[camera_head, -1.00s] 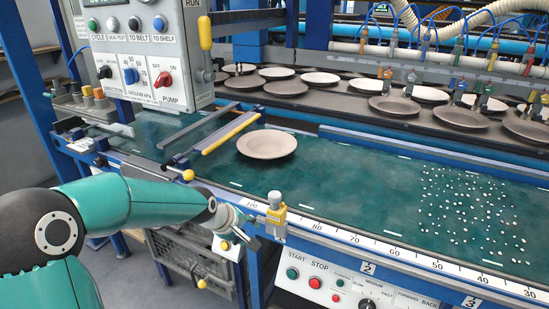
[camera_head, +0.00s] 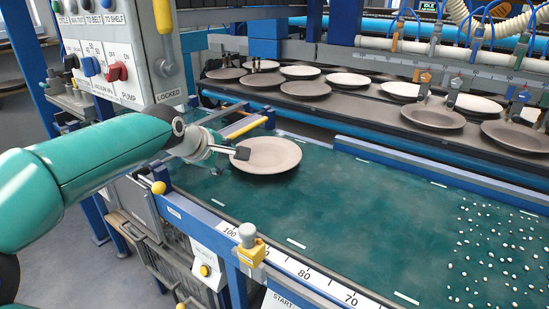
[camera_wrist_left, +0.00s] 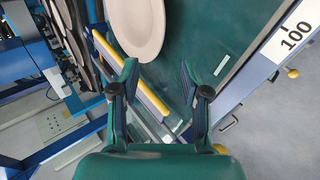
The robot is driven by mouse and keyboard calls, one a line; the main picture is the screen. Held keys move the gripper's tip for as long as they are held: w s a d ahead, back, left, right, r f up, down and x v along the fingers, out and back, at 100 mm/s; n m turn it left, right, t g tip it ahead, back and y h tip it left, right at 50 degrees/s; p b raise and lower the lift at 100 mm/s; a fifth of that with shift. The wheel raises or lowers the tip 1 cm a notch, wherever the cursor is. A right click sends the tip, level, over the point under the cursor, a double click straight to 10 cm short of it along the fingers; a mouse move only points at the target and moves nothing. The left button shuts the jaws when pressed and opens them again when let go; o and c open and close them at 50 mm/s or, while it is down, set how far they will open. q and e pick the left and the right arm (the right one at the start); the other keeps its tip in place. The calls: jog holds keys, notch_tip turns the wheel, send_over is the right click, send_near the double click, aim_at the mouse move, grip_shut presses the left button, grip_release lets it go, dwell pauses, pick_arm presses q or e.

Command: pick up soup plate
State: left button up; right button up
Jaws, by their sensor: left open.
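The soup plate (camera_head: 272,166), pale beige and round with a wide rim, lies upright on the green belt (camera_head: 340,205) near its left end. My left gripper (camera_head: 240,152) is open and empty; its dark fingertip overlaps the plate's left rim in the head view. In the left wrist view the plate (camera_wrist_left: 138,25) is cut off by the top edge, just beyond the left finger. There the two fingers of my left gripper (camera_wrist_left: 158,74) stand wide apart with nothing between them. Whether a finger touches the rim cannot be told. My right gripper is not in view.
A control box (camera_head: 125,50) hangs at the left. A yellow post (camera_head: 250,248) stands on the front rail. Several plates sit on the dark rack (camera_head: 365,100) behind. White pellets (camera_head: 500,240) lie at the right.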

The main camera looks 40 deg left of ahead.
aim_at(252, 167)
pick_arm(q)
jog(key=b+x, duration=0.1)
jog(key=x, duration=1)
jog(key=shift+w, duration=0.35)
jog(key=x, duration=0.5)
jog(key=shift+w+d+r, duration=0.1)
jog(key=shift+w+r, duration=0.05)
jog(key=shift+w, duration=0.15)
grip_shut()
